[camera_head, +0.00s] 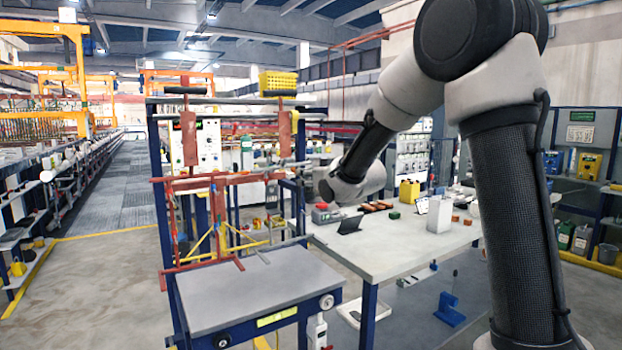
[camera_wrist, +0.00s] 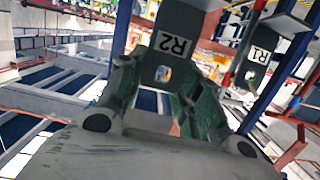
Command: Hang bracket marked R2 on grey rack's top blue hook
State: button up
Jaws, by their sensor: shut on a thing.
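In the wrist view the dark grey bracket marked R2 (camera_wrist: 178,62) sits between the greenish fingers of my gripper (camera_wrist: 163,86). The fingers are shut on its lower part, and the R2 label shows upside down. A similar bracket marked R1 (camera_wrist: 256,62) hangs to the right, apart from my gripper. In the head view my wrist (camera_head: 347,186) reaches to the right side of the rack frame with blue posts (camera_head: 162,200). My fingers and the R2 bracket cannot be made out there. I cannot pick out the grey rack's top blue hook in either view.
A red frame (camera_head: 217,205) and reddish hanging plates (camera_head: 189,140) stand close to my wrist. A grey-topped bench (camera_head: 255,285) is below. A white table (camera_head: 385,250) with boxes and tools stands to the right. The left aisle (camera_head: 115,190) is open.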

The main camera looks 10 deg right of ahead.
jog(key=shift+w+a, duration=0.15)
jog(key=shift+w, duration=0.15)
jog(key=shift+w+f, duration=0.1)
jog(key=shift+w+a+f, duration=0.15)
jog(key=shift+w+f, duration=0.1)
jog(key=shift+w, duration=0.15)
jog(key=shift+w+f, duration=0.2)
jog(key=shift+f, duration=0.1)
dwell(0.6)
